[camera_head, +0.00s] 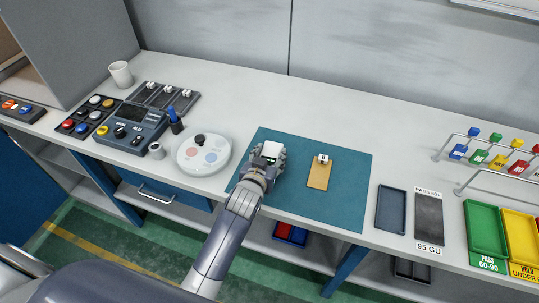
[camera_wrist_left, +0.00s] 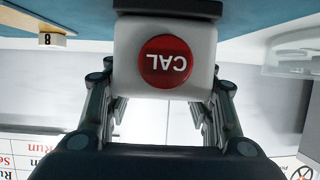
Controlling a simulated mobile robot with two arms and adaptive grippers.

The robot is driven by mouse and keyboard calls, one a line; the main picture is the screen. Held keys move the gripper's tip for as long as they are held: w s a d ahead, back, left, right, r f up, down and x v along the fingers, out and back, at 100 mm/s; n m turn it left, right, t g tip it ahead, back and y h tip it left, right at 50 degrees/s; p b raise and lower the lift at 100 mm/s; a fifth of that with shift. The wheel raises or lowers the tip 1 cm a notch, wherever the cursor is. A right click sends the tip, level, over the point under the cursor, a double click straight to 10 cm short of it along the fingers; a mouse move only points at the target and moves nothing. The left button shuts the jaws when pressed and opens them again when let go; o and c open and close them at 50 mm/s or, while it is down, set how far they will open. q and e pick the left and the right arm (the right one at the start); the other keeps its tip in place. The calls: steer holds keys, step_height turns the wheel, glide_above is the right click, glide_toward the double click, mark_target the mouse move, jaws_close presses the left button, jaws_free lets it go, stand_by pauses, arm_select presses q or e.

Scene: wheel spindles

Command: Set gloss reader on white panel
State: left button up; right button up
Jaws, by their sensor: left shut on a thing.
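My left gripper (camera_head: 268,158) is shut on a white block-shaped device, which I take to be the gloss reader (camera_head: 271,149), over the left part of the teal mat (camera_head: 340,208). In the left wrist view the gloss reader (camera_wrist_left: 165,93) has a red CAL button and sits between the fingers, with a dark part at its top edge. I cannot tell whether it touches the mat. A tan panel (camera_head: 318,178) with a white tag lies on the mat to the right, apart from the gripper. I cannot make out a white panel. My right gripper is not in view.
A round white dish (camera_head: 201,156) with coloured spots stands left of the mat. A control box (camera_head: 133,127) and a white mug (camera_head: 121,74) are farther left. A slate pad (camera_head: 390,210), a dark 95 GU plate (camera_head: 429,217) and a green tray (camera_head: 485,232) lie right. The mat's right part is clear.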

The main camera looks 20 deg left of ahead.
arm_select(q)
steer(key=shift+r, duration=0.15)
steer(key=o, duration=1)
steer(key=shift+f, duration=0.25)
steer(key=shift+c, duration=0.2)
steer(key=o, duration=0.3)
steer(key=shift+o, duration=0.2)
steer(key=shift+r, duration=0.1)
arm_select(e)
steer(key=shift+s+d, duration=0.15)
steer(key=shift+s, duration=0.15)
arm_select(q)
steer(key=shift+s+r, duration=0.1)
steer(key=shift+s, duration=0.05)
